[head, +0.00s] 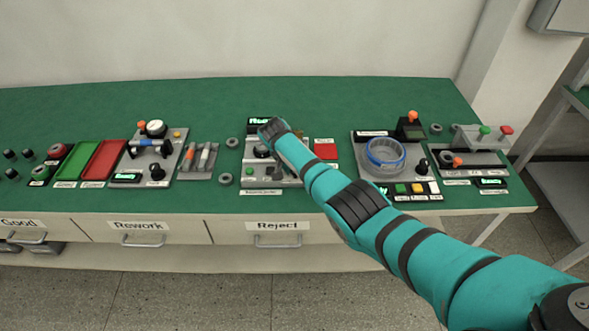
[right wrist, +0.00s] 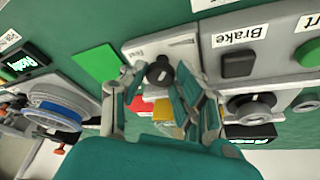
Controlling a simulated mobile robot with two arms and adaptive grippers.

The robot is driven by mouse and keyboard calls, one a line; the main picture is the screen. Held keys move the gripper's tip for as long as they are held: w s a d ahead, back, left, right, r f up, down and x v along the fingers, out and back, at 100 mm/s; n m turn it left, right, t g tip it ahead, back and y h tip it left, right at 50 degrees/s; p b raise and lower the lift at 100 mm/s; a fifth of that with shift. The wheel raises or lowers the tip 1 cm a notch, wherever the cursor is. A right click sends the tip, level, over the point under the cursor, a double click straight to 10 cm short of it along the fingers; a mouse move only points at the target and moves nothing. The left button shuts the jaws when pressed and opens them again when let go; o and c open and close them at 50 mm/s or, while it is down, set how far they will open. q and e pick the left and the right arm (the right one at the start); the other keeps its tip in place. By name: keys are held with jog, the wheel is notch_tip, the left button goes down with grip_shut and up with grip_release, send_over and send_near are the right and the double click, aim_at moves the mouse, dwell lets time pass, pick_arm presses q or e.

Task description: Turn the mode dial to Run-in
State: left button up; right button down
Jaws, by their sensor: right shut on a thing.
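The mode dial (right wrist: 160,71) is a dark round knob with a pale mark, on a light panel in the right wrist view. My right gripper (right wrist: 159,76) has its two fingers on either side of this knob and is shut on it. In the head view my right arm reaches to the middle station (head: 248,176), and the right gripper (head: 279,170) points down at its front right part. The arm and gripper hide the dial there. The small lettering around the dial is too blurred to read. My left gripper is out of view.
The station's lit display (head: 261,122) stands behind my wrist. A second dark knob (right wrist: 250,105) and a black Brake button (right wrist: 239,64) lie close to the gripper. A blue ring (head: 385,152) sits on a stand to the right. The back of the green bench (head: 200,100) is clear.

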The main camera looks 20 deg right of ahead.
jog(key=c, duration=1)
grip_release()
jog(key=v, duration=1.2)
